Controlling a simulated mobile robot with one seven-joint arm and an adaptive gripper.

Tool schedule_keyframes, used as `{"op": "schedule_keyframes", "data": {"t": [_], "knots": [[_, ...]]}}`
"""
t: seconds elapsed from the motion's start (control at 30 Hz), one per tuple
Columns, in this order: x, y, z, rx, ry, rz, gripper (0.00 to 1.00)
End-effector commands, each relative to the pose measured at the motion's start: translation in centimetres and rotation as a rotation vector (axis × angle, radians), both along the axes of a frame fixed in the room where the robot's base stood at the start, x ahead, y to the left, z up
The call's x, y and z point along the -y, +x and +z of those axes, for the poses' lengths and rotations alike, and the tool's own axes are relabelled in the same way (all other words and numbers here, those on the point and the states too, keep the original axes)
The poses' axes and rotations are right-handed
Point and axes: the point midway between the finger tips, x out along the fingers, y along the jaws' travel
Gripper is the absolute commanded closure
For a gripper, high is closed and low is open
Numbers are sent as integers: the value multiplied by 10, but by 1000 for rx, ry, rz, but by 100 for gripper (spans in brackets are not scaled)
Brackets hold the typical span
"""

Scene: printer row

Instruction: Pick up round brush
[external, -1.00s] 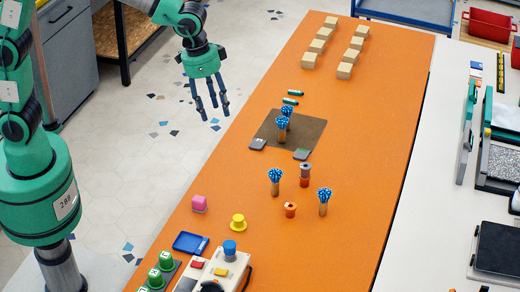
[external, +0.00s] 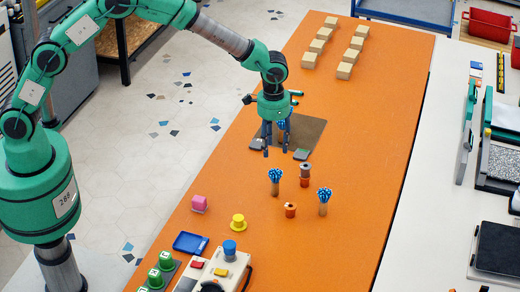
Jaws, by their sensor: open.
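Several round brushes with blue tufted heads and tan handles stand upright on the orange table. One brush (external: 275,181) stands just in front of the brown mat. Another brush (external: 324,201) stands further right, nearer the camera. The brushes on the brown mat (external: 307,133) are mostly hidden behind my gripper; only a bit of blue shows there. My gripper (external: 276,152) points down with its fingers spread, open and empty. In the picture it covers the mat's left part, just above the nearer brush. Its exact height over the table is hard to tell.
Orange and grey spools (external: 304,175) and a small orange cup (external: 290,210) stand between the two front brushes. A pink block (external: 199,203), a yellow knob (external: 238,222) and a blue tray (external: 190,243) lie front left. Wooden blocks (external: 344,71) stand at the back.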

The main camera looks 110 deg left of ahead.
Motion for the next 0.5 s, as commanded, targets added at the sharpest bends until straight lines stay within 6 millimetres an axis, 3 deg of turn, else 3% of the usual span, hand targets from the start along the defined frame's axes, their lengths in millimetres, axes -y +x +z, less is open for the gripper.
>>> {"op": "schedule_keyframes", "data": {"t": [0.2,0.5], "knots": [[-12,3,-20,-11,-5,18,55],[-13,3,-21,-11,-5,18,55]]}}
